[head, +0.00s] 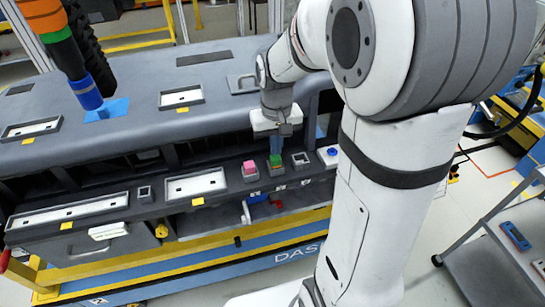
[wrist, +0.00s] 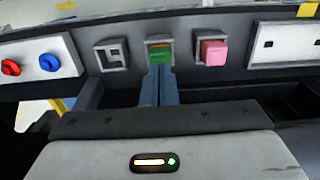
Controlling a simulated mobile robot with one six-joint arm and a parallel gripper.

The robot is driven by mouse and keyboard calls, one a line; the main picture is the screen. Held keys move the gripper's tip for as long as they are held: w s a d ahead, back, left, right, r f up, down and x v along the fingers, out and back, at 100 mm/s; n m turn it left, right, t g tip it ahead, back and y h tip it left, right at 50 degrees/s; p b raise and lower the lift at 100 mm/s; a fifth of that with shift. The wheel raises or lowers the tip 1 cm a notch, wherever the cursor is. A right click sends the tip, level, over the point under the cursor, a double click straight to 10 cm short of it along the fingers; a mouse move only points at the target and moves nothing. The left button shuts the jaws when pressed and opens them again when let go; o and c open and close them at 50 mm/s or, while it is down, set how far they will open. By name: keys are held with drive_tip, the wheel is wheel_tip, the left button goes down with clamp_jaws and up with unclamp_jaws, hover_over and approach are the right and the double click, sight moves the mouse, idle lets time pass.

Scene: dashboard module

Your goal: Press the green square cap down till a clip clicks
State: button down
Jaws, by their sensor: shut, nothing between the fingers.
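The green square cap (wrist: 159,55) sits in a grey square frame on the dashboard's front face, with an orange-brown strip showing along its upper edge in the wrist view. In the head view the green cap (head: 275,162) is partly hidden by my gripper (head: 276,152), which is right over it. My gripper (wrist: 159,69) is shut and empty. Its fingertips line up with the cap's lower edge in the wrist view and look at or very near its face; I cannot tell whether they touch. How deep the cap sits is unclear.
A pink square cap (wrist: 212,52) sits in the neighbouring frame. On the other side is a grey frame (wrist: 112,56) without a coloured cap. Farther out is a white panel with red (wrist: 11,67) and blue (wrist: 49,62) knobs. The dashboard's padded top (head: 130,105) overhangs behind.

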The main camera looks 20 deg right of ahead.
drive_tip(key=shift+s+f+b, duration=0.1)
drive_tip(key=shift+f+b, duration=0.65)
drive_tip(key=shift+f, duration=0.35)
idle(0.3)
drive_tip(key=shift+r, duration=0.1)
idle(0.4)
wheel_tip(320, 180, up, 8)
drive_tip(key=p, duration=0.6)
